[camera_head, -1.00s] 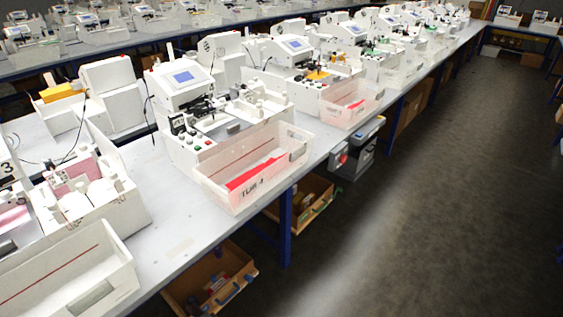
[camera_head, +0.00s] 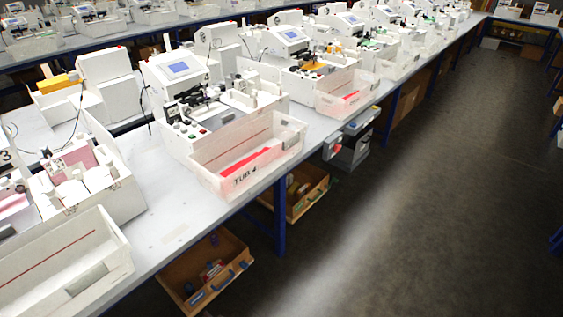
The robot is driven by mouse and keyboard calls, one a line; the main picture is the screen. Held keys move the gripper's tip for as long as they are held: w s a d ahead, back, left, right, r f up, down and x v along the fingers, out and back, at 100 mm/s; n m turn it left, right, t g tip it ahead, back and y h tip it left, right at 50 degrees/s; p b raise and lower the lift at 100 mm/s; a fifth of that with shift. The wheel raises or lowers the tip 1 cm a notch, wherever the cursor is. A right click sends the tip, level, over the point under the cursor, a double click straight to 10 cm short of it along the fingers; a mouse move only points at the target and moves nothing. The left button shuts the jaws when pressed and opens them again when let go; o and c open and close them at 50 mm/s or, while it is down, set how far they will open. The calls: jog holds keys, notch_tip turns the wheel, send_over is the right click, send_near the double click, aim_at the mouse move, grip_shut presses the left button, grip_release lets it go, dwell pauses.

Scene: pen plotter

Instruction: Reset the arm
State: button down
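My arm and gripper do not show in the head view. A white pen plotter machine with a small blue screen (camera_head: 180,68) stands on the long table (camera_head: 172,232) left of centre. A clear bin marked "TUBE 4" (camera_head: 225,184) sits in front of it at the table's front edge, with a red strip inside. Another white machine (camera_head: 88,190) stands at the lower left, partly cut off by the frame, with a white bin (camera_head: 75,285) in front of it.
More machines and bins (camera_head: 345,100) run along the table to the upper right. The dark floor (camera_head: 430,220) on the right is clear.

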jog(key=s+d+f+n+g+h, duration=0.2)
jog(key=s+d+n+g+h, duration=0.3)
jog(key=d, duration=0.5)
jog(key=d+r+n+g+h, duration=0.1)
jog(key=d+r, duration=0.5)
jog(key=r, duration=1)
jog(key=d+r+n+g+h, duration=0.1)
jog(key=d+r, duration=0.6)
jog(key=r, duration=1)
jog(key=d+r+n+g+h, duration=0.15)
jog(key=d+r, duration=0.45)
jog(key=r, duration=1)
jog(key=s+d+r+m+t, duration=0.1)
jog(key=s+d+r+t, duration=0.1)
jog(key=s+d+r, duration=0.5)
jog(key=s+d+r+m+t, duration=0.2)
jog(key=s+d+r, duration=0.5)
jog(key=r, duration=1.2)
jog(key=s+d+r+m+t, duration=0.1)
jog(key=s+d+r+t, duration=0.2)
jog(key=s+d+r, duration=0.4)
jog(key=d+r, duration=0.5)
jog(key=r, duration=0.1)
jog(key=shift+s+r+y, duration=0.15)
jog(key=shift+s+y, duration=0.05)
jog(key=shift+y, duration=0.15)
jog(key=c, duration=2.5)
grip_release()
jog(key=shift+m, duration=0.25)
